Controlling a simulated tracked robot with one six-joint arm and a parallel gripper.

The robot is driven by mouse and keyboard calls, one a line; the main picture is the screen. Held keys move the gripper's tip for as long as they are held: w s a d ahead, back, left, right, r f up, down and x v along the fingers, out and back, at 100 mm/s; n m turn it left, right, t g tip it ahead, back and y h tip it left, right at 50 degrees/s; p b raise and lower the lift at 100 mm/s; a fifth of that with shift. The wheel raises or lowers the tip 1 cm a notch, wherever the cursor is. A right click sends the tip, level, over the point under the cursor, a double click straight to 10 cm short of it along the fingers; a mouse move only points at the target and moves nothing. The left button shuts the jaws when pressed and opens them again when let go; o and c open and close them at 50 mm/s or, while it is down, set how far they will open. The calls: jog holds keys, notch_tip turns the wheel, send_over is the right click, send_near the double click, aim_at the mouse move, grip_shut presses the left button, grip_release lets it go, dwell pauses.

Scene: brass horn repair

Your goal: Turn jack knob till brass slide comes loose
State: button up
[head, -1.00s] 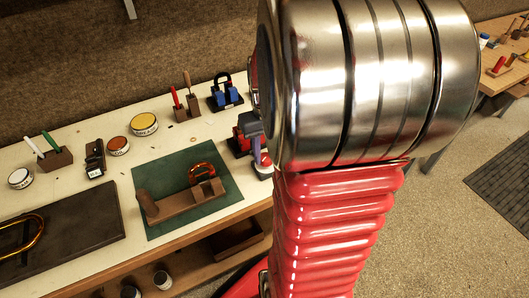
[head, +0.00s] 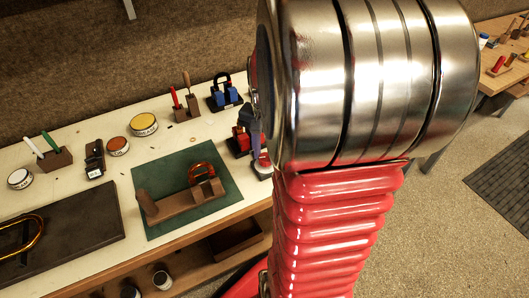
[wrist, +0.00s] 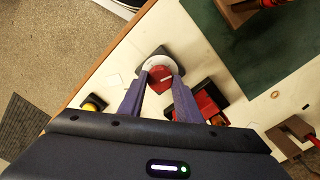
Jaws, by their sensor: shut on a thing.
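My gripper (wrist: 162,77) is shut on a red round knob-like part (wrist: 160,80) that bears a thin white mark. The part sits on a pale disc with a grey base (wrist: 149,57). I cannot tell for sure that it is the jack knob. In the head view my gripper (head: 257,150) points down at the bench's right end, partly hidden by my arm.
A red-and-black block (wrist: 211,103) stands close beside my gripper. A blue clamp-like tool (head: 224,97) and a tool holder (head: 187,113) stand behind. Tins (head: 143,123) and a dark mat (head: 75,235) lie left. The bench's front edge (head: 190,234) runs near.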

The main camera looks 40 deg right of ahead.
jog(key=shift+a, duration=0.15)
dwell(0.3)
jog(key=o, duration=1.1)
jog(key=shift+c, duration=0.2)
jog(key=shift+r, duration=0.15)
notch_tip(320, 180, up, 14)
jog(key=shift+f, duration=0.25)
